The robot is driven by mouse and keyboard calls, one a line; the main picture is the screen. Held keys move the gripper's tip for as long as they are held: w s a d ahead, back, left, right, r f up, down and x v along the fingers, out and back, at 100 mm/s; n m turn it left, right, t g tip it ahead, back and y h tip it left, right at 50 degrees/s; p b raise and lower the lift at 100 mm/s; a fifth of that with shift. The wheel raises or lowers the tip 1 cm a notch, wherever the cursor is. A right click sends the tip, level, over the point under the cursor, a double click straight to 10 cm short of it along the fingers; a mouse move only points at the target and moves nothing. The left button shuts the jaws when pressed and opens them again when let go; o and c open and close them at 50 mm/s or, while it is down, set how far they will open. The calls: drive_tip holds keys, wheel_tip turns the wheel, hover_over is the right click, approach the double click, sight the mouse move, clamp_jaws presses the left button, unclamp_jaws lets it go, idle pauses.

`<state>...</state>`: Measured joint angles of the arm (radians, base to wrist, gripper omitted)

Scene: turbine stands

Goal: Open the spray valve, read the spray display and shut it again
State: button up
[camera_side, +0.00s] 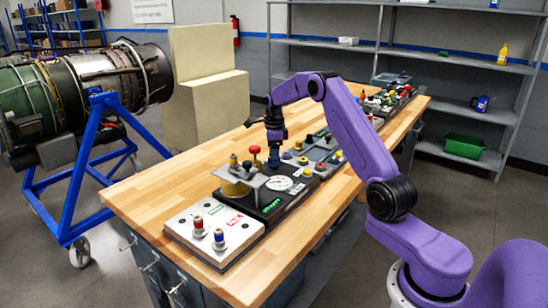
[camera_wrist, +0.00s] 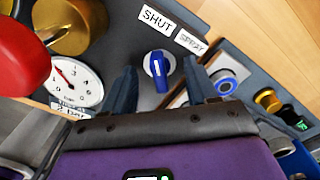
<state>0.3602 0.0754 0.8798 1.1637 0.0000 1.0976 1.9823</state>
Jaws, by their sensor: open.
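In the wrist view a blue knob (camera_wrist: 159,72) on a white round base sits on a dark grey panel. Its bar runs roughly up and down in the picture. A white "SHUT" label (camera_wrist: 157,22) and a "SPRAY" label (camera_wrist: 190,42) lie just above it. My gripper (camera_wrist: 162,72) is open, one finger on each side of the knob with gaps; I cannot tell its height above it. In the side view my gripper (camera_side: 276,137) points down over the panels, and I cannot make out the knob there. I cannot identify a spray display for certain.
A white dial gauge (camera_wrist: 75,85), a brass cylinder (camera_wrist: 70,25) and a red knob (camera_wrist: 20,60) stand left of the blue knob in the wrist view. A white panel (camera_side: 208,245) is at the bench's near end. The bench's left side (camera_side: 150,190) is clear.

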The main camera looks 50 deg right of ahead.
drive_tip(key=shift+r, duration=2.2)
drive_tip(key=s+a+r+n+g+h, duration=0.1)
drive_tip(key=s+a+r+n, duration=0.2)
drive_tip(key=s+a+n, duration=0.75)
drive_tip(key=s+a+r+n, duration=0.3)
drive_tip(key=s+a+n, duration=0.65)
drive_tip(key=a, duration=0.65)
drive_tip(key=s+a+f+n, duration=0.1)
drive_tip(key=s+a+n, duration=0.1)
drive_tip(key=s+n, duration=0.8)
drive_tip(key=s+a+f+n+t+y, duration=0.1)
drive_tip(key=s+a+n, duration=0.1)
drive_tip(key=s+n, duration=0.8)
drive_tip(key=shift+s+a, duration=0.15)
drive_tip(key=shift+s, duration=0.3)
